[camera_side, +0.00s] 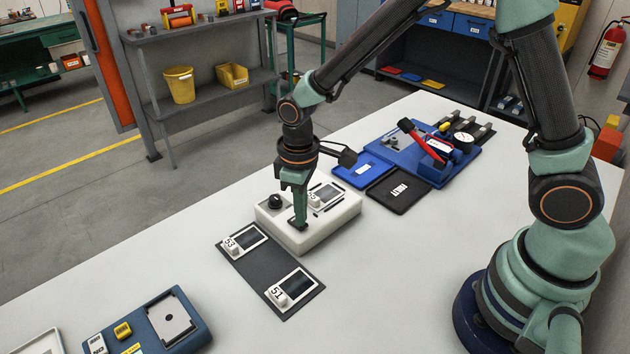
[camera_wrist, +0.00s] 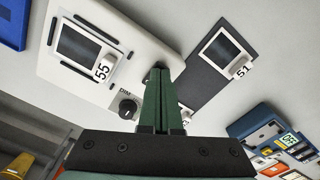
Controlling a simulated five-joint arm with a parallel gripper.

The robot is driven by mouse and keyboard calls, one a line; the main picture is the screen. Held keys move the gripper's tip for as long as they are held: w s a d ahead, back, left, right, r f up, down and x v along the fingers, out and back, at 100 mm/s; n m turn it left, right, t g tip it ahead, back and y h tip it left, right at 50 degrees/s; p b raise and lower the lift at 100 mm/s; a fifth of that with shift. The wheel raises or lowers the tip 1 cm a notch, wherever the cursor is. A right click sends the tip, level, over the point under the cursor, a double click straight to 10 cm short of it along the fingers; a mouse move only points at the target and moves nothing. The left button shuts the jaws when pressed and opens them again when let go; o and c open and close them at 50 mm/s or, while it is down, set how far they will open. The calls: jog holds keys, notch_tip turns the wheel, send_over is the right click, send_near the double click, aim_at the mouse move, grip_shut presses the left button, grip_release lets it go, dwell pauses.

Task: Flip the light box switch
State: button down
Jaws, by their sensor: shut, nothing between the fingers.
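The light box (camera_side: 338,219) is a low white box on the table; it also shows in the wrist view (camera_wrist: 60,75). It carries a black knob (camera_side: 275,202), marked DIM in the wrist view (camera_wrist: 128,109), and a dark-windowed plate numbered 55 (camera_side: 325,196), also in the wrist view (camera_wrist: 78,42). My green gripper (camera_side: 299,224) is shut and empty, pointing down at the box's near end, beside the knob. In the wrist view my fingertips (camera_wrist: 158,72) overlap the box's edge area. The switch is not clearly visible; my fingers may hide it. I cannot tell whether they touch it.
A dark mat (camera_side: 262,268) with plates 53 (camera_side: 245,240) and 51 (camera_side: 292,288) lies next to the box. A blue device (camera_side: 190,305) stands at the lower left. Blue (camera_side: 362,172) and black (camera_side: 398,190) trays and a blue fixture with a red lever (camera_side: 424,144) lie behind.

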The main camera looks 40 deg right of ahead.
jog(key=shift+f, duration=0.4)
jog(key=shift+r, duration=3.55)
jog(key=shift+d+r, duration=0.1)
jog(key=s+d+r+m+t, duration=0.5)
jog(key=s+d+r, duration=0.4)
jog(key=d+r, duration=0.3)
jog(key=shift+r+m+t, duration=0.2)
jog(key=shift+m+t, duration=0.1)
jog(key=shift+m, duration=0.2)
jog(key=shift+d, duration=0.1)
